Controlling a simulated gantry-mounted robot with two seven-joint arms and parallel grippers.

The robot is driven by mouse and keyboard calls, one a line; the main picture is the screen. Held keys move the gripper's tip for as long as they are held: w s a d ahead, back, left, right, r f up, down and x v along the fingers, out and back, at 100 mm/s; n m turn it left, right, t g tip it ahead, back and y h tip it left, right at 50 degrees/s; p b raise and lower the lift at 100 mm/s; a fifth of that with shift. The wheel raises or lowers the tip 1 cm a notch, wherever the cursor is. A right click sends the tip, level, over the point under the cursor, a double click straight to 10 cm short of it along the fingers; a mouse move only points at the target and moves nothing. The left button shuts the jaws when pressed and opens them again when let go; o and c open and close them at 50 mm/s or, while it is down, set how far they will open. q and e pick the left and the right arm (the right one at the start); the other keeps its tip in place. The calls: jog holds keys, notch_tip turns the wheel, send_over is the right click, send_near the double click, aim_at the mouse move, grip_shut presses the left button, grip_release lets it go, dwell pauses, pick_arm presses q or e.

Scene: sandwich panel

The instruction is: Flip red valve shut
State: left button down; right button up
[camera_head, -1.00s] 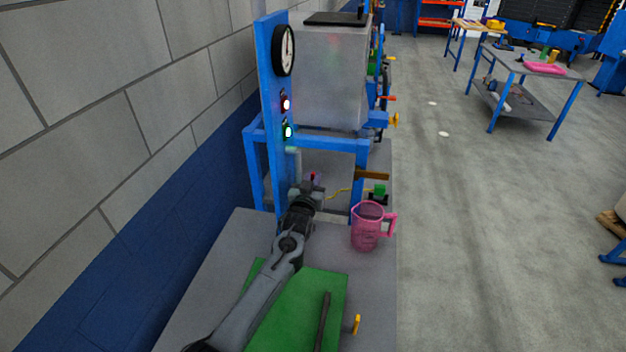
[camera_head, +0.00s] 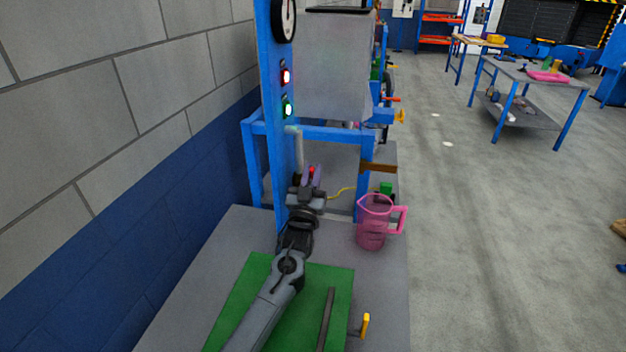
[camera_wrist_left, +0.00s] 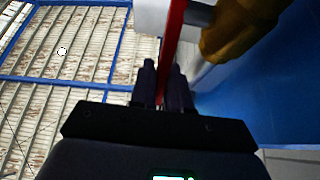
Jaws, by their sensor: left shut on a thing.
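The red valve handle (camera_wrist_left: 171,45) is a thin red bar standing between the two dark fingers of my left gripper (camera_wrist_left: 162,85) in the left wrist view. The gripper is shut on it. A brass-coloured valve body (camera_wrist_left: 238,30) is just right of the bar, beside a white pipe (camera_wrist_left: 195,14). In the head view, my left gripper (camera_head: 311,176) is inside the lower part of the blue frame, with a small bit of red between its fingers. Most of the valve is hidden there by the gripper. My right gripper is not in view.
The blue frame (camera_head: 335,134) carries a gauge (camera_head: 284,18) and red and green lamps. A pink jug (camera_head: 372,225) stands on the grey bench, right of my left arm. A green mat (camera_head: 240,295) lies under the arm. A block wall bounds the left side; open floor lies right.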

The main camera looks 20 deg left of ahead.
pick_arm(q)
jog(key=c, duration=1.2)
grip_release()
jog(key=shift+s+f+p, duration=0.2)
jog(key=shift+s+p, duration=0.35)
jog(key=shift+p, duration=0.25)
jog(key=p+v, duration=0.3)
jog(key=v, duration=0.1)
jog(key=shift+r, duration=0.15)
jog(key=p, duration=1)
send_near(312, 175)
jog(key=s+r, duration=0.2)
jog(key=s, duration=0.5)
jog(key=shift+w+d+r, duration=0.1)
jog(key=shift+d+r, duration=0.05)
jog(key=shift+r, duration=0.05)
